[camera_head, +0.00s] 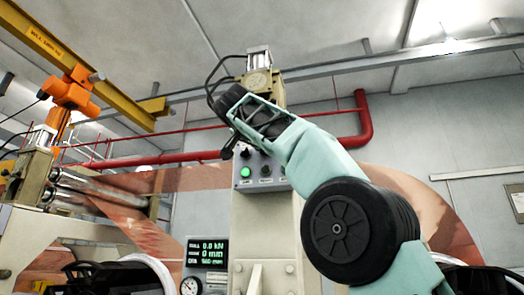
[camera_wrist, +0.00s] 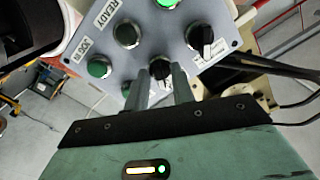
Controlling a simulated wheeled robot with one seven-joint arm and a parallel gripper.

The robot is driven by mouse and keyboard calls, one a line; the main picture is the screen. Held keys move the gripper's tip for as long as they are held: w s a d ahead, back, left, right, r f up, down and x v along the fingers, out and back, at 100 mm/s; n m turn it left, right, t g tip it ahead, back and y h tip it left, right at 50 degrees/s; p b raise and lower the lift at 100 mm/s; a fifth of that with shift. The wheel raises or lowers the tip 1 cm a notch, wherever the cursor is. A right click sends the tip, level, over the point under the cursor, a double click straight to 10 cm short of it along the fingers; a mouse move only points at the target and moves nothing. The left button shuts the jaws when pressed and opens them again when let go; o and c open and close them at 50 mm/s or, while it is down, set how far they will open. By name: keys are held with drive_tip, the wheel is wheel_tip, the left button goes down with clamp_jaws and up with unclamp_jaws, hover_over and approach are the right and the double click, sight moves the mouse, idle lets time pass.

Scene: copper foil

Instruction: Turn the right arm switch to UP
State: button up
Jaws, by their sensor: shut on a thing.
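A grey control panel (camera_wrist: 150,35) with switches and buttons fills the top of the wrist view. My gripper (camera_wrist: 161,84) reaches up to its lower edge, with one finger on each side of a black rotary switch (camera_wrist: 160,68). It is shut on that switch. A second black rotary switch (camera_wrist: 201,38) with a pale pointer sits up and to the right, clear of the fingers. The held switch's label is hidden, so I cannot tell its name or setting. In the head view the panel (camera_head: 262,182) is partly behind my arm, and the fingertips (camera_head: 230,147) show at its left side.
Black cables (camera_wrist: 270,68) run at the right. A display (camera_head: 207,252) and gauge (camera_head: 190,286) are below the panel. Copper foil (camera_head: 190,180) stretches behind the column.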

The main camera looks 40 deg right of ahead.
idle(0.5)
drive_tip(key=o, duration=0.6)
drive_tip(key=shift+s, duration=0.1)
drive_tip(key=b+v, duration=0.2)
drive_tip(key=v, duration=1.5)
drive_tip(key=shift+s+a+b, duration=0.1)
drive_tip(key=shift+a+b, duration=0.05)
drive_tip(key=shift+b, duration=0.15)
